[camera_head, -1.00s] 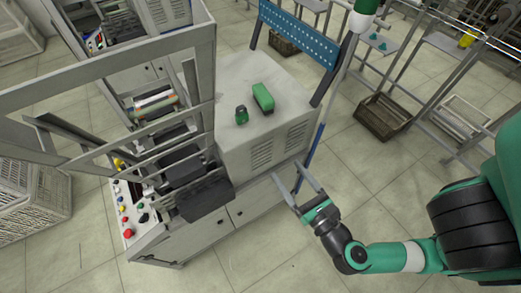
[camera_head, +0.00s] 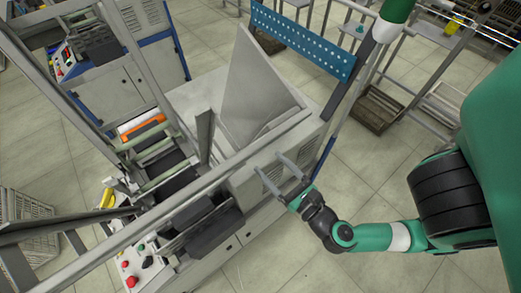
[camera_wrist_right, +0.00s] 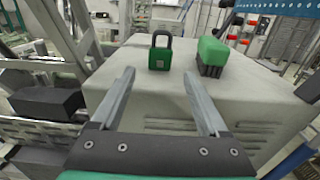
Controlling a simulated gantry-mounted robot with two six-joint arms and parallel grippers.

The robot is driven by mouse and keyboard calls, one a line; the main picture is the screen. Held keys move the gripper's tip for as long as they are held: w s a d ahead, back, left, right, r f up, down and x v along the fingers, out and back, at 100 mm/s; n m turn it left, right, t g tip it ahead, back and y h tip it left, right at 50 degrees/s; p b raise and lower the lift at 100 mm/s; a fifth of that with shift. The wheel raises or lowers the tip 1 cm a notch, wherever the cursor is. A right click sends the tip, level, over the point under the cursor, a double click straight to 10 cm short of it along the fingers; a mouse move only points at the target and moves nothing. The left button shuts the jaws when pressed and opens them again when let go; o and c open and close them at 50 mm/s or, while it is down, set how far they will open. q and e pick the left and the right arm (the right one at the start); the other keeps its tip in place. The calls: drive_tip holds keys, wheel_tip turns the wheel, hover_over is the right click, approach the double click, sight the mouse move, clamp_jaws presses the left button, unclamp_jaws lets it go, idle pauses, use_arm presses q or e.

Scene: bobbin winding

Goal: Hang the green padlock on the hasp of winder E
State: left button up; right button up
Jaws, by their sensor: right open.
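The green padlock (camera_wrist_right: 159,58) stands upright on the grey cabinet top, its dark shackle pointing up, in the right wrist view. It is hidden in the head view behind a grey panel. My right gripper (camera_head: 268,165) is open and empty beside the cabinet; in the right wrist view its fingers (camera_wrist_right: 159,73) point toward the padlock, apart from it. A winder frame (camera_head: 150,235) with rollers and dark blocks fills the left of the head view. I cannot read which winder is E, and no hasp is clearly discernible. My left gripper is not in view.
A green brush with dark bristles (camera_wrist_right: 212,52) lies right of the padlock on the cabinet top (camera_wrist_right: 130,95). A blue perforated board (camera_head: 305,42) stands behind the cabinet. A crate (camera_head: 376,108) sits on the floor farther right. Grey frame bars cross the space left of the gripper.

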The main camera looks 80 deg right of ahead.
sight(257, 154)
drive_tip(key=p+x, duration=0.3)
drive_tip(key=x, duration=0.4)
drive_tip(key=shift+d+r, duration=0.1)
drive_tip(key=shift+r, duration=0.1)
drive_tip(key=shift+w+d+f, duration=0.15)
drive_tip(key=shift+w+d, duration=0.1)
drive_tip(key=shift+w, duration=0.1)
clamp_jaws()
wheel_tip(257, 154, up, 5)
drive_tip(key=p, duration=0.6)
